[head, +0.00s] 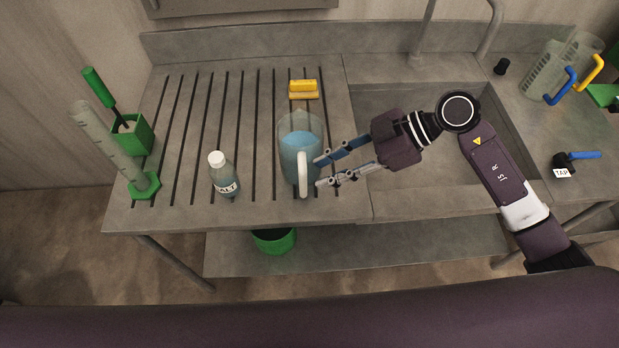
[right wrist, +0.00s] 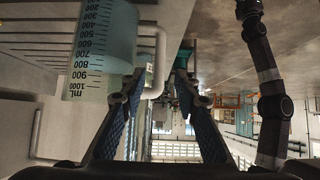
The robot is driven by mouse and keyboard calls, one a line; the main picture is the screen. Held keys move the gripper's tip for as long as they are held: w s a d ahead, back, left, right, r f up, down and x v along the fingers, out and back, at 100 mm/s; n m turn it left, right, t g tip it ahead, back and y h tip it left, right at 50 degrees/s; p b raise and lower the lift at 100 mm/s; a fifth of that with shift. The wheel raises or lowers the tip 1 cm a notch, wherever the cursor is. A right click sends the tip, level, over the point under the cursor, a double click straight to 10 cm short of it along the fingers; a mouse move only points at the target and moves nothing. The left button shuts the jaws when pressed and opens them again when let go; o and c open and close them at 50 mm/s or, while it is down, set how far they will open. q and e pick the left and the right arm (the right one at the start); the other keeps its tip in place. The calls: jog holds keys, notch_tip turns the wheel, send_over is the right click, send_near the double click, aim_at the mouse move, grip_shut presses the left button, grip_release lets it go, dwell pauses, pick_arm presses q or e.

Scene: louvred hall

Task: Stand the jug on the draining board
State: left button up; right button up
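The clear jug (head: 301,125), with blue liquid and a white handle, appears upright on the ribbed draining board (head: 257,185), near its right end. In the right wrist view the jug (right wrist: 95,45) shows its printed scale upside down at the upper left. My right gripper (head: 319,171) is open, its fingers spread just right of the jug's handle. In the wrist view the handle shows between the fingertips (right wrist: 158,84), which look apart from it. Nothing is held. My left gripper is not in view.
A salt bottle (head: 225,177) stands left of the jug. A yellow sponge (head: 303,88) lies behind it. A green-based cylinder (head: 112,148) and a green brush pot (head: 133,134) stand at the far left. The sink (head: 400,195) is to the right, with clear jugs (head: 545,72) beyond.

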jog(key=v, duration=0.5)
jog(key=shift+d+r+b, duration=0.15)
jog(key=shift+d+b, duration=0.05)
jog(key=shift+b, duration=0.2)
